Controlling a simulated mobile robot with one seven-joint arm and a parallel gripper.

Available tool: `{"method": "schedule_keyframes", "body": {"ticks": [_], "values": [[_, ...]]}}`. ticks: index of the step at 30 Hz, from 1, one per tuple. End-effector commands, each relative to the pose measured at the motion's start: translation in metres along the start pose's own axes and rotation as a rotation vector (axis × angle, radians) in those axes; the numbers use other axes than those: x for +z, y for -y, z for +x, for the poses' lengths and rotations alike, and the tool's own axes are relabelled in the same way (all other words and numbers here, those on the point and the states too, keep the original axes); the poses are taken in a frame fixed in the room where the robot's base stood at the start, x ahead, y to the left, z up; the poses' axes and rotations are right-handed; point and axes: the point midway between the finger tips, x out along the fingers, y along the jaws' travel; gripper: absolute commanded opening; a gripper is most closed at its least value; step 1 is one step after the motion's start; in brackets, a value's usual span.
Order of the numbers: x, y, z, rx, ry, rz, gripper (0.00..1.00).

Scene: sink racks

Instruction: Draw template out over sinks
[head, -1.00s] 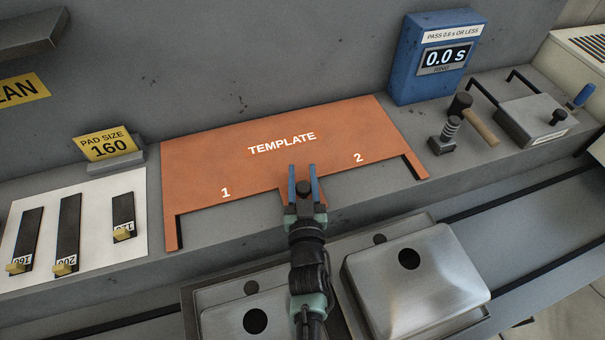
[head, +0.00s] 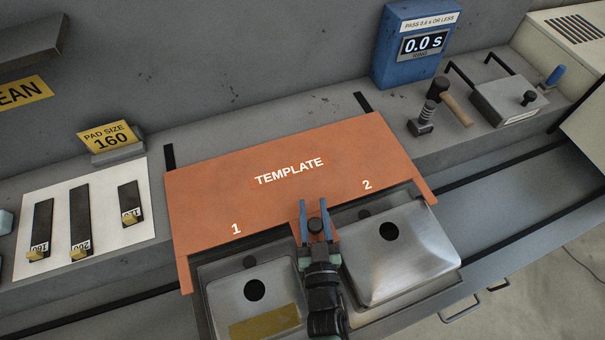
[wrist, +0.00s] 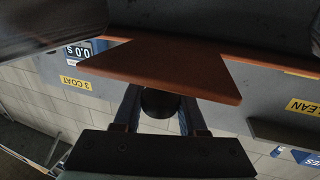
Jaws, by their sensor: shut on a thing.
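The orange template (head: 285,195) is a flat board marked TEMPLATE, 1 and 2. It lies across the back ledge with its front part reaching out over the rear edges of the two sinks. My gripper (head: 315,215) is shut on the dark knob (head: 316,226) on the template's front middle tab. The wrist view shows the orange tab (wrist: 165,72) close up, with the blue fingers (wrist: 158,105) on both sides of the dark knob. The left sink (head: 245,285) holds a brownish strip. The right sink (head: 400,260) has a raised metal form with a dark hole.
Black rails (head: 363,102) show behind the template. A blue timer box (head: 412,45) stands at the back right. A hammer (head: 455,100), a spring plunger (head: 430,105) and a grey box (head: 510,100) sit on the right ledge. Black pads on a white sheet (head: 140,225) lie at left.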

Motion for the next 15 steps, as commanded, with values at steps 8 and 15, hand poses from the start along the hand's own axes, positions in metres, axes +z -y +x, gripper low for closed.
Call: {"method": "schedule_keyframes", "body": {"ticks": [8,15], "values": [[0.0,-0.013,-0.053,-0.002,0.003,-0.001,0.0],[0.0,-0.018,-0.068,-0.001,-0.001,0.0,0.0]]}}
